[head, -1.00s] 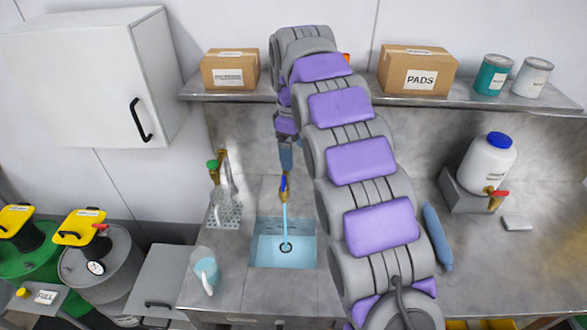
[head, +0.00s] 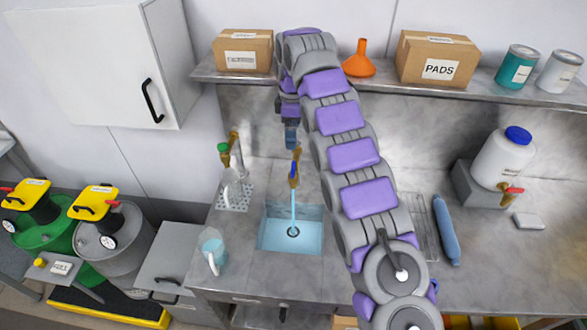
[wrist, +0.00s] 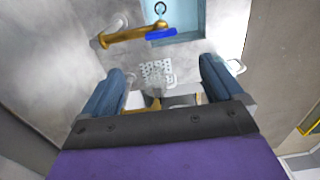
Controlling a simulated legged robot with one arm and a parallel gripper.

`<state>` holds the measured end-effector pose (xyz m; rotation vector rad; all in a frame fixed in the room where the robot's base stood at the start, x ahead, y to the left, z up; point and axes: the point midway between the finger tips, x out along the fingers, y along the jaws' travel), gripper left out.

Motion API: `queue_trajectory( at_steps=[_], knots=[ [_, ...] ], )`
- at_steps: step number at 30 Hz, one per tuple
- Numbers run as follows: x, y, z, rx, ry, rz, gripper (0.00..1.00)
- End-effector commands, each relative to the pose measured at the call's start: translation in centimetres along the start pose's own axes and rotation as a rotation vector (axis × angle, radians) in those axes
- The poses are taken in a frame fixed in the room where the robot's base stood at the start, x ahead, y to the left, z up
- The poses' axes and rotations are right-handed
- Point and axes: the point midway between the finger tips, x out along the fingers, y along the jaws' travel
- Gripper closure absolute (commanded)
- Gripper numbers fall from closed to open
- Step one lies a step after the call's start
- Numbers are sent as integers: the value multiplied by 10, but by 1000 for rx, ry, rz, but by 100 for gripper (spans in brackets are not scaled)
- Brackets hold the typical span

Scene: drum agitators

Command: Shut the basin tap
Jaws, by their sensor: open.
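The basin tap is a brass spout (head: 294,175) with a blue lever (head: 296,157), standing behind the basin (head: 263,238). A stream of water (head: 293,208) runs from it into the basin. In the wrist view the brass tap (wrist: 130,36) and its blue lever (wrist: 162,34) show at the top, beyond the fingers. My gripper (head: 291,140) hangs just behind and above the tap, apart from the lever. In the wrist view my gripper (wrist: 162,85) is open, with nothing between its blue fingers.
A second tap with a green top (head: 224,148) stands over a drip grate (head: 233,197) at left. A pitcher (head: 212,250) stands left of the basin. A shelf (head: 380,83) with boxes and an orange funnel (head: 359,60) runs behind my arm. A blue cylinder (head: 446,230) lies at right.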

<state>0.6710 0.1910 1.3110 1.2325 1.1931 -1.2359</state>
Motion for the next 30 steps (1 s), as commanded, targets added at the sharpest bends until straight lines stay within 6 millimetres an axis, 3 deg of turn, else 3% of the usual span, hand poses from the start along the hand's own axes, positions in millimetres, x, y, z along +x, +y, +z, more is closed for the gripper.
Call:
queue_trajectory(
  at_steps=[1, 10, 30],
  knots=[
    [12, 1, 2, 2, -1, 1, 6],
    [55, 0, 4, 4, 0, -1, 6],
    [132, -1, 0, 0, 1, 0, 6]
  ],
)
